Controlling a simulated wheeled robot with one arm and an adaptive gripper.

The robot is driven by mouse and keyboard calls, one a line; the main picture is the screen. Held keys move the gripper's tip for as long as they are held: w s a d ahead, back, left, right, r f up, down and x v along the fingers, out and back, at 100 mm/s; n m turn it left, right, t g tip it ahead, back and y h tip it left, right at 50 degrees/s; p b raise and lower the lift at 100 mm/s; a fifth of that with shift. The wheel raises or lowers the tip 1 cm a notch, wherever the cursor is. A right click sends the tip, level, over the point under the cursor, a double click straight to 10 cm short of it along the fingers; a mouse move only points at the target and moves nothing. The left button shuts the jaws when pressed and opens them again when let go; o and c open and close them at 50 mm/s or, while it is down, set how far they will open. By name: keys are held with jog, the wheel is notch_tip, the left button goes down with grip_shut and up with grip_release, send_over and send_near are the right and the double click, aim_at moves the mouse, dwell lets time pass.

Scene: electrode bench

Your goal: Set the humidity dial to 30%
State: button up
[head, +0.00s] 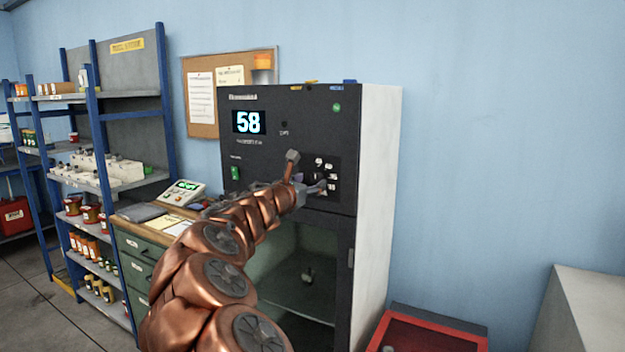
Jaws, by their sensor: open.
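The dark-fronted cabinet (300,110) stands in the middle of the head view, with a white side wall. Its lit display (248,122) reads 58. A small panel of white markings (328,167) is at the right of its upper front. My copper-coloured arm reaches up to this panel. My gripper (306,174) is open in front of it, with one finger up and the other to the lower right. The dial is largely hidden by the gripper; I cannot tell its pointer's position or whether the fingers touch it.
A green switch (235,173) is on the cabinet front at left. Below is a compartment with a glass front (300,270). A green drawer bench (135,250) with a small meter (183,192) and blue shelving (92,120) stand left. A red box (425,335) is at lower right.

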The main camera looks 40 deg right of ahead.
aim_at(317, 178)
jog(key=shift+x, duration=1.1)
grip_shut()
